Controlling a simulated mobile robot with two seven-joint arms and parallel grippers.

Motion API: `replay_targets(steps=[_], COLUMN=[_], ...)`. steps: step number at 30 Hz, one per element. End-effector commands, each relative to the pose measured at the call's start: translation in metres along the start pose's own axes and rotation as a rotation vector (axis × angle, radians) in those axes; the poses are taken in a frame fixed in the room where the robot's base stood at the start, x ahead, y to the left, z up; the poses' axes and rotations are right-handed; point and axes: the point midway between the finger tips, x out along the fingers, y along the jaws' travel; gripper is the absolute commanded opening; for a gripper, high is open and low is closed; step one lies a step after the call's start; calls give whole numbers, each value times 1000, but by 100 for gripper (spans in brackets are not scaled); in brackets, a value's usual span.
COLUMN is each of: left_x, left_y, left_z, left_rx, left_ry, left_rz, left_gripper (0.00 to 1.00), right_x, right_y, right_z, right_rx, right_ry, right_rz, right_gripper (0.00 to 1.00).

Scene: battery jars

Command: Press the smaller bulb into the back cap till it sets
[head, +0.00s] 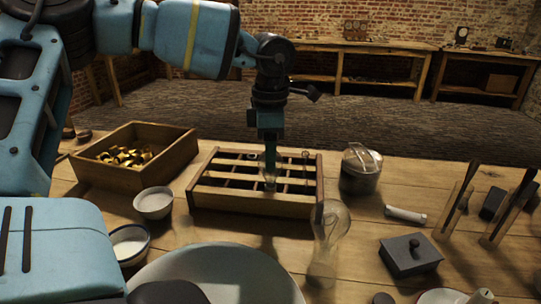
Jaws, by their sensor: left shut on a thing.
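My left gripper (270,158) comes down over the wooden divided rack (240,204) at the middle of the table. A larger clear glass bulb (331,222) stands in front of the rack's right end. My right gripper is not in view.
A wooden box (107,176) with brass pieces stands left of the rack, with two small bowls (153,202) (130,243) in front.

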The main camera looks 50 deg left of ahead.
Motion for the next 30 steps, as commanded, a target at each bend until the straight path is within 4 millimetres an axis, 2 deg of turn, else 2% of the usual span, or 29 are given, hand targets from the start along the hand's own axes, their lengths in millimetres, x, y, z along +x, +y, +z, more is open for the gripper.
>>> replay_targets(steps=[9,10,15,28,30], left_x=[2,2,2,0,-12], left_y=[0,0,0,0,0], left_z=[-1,-1,-1,0,0], left_rx=[-1,-1,0,0,0], left_ry=[4,4,3,0,-1], left_rz=[-3,-3,-2,0,3], left_gripper=[20,50,72,73,73], right_x=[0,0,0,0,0], right_y=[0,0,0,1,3], right_z=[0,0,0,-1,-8], right_rx=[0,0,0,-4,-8], right_ry=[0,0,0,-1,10], right_rz=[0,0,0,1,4], right_gripper=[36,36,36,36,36])
